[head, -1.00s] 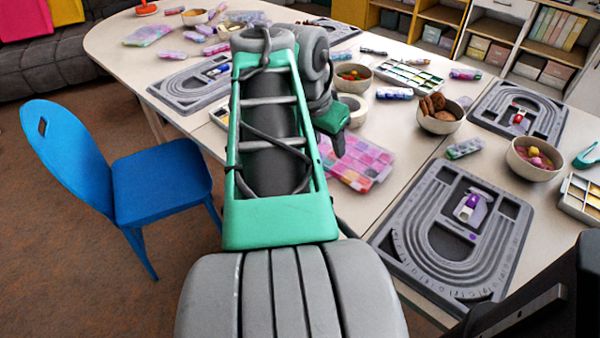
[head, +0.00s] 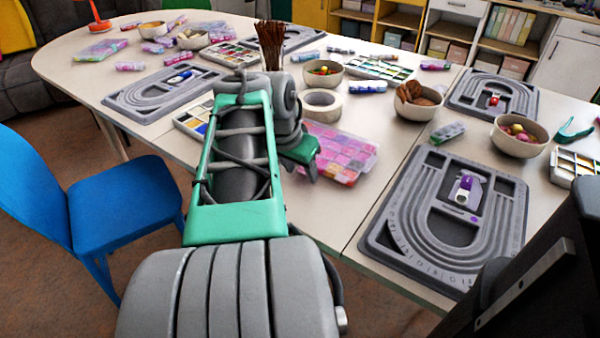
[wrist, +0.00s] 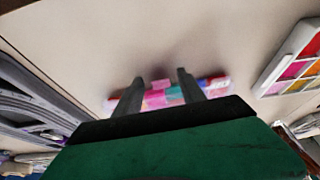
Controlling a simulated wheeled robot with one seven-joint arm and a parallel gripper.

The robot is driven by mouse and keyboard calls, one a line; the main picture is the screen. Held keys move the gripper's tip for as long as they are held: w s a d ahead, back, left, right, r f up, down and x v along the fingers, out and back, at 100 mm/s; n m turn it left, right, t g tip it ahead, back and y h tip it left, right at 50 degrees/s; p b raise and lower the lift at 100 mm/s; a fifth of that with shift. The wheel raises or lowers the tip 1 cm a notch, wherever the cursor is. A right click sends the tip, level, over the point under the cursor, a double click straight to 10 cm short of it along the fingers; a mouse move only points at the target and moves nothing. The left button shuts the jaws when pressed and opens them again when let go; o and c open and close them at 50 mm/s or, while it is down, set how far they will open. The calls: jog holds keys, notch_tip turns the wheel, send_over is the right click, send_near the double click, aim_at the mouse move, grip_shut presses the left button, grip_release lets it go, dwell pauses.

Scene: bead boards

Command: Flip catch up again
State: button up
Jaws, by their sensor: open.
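The near-right grey bead board (head: 400,236) has a small purple-and-white catch (head: 464,190) in its middle. The far-right board (head: 462,101) has a red piece (head: 493,99), and the left board (head: 137,103) a blue one (head: 180,77). I cannot tell for sure whether any catch is up or down. My gripper (head: 308,168) is left of the near-right board, by a pink bead case, partly hidden by my arm. In the wrist view my gripper (wrist: 161,82) has two dark fingers apart, with nothing held. A pink and teal packet (wrist: 165,97) lies beyond them.
A blue chair (head: 125,205) is at left. Bare tabletop lies between the pink case and the near-right board.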

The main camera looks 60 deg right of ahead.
jog(key=shift+c, duration=0.2)
grip_shut()
dwell(0.3)
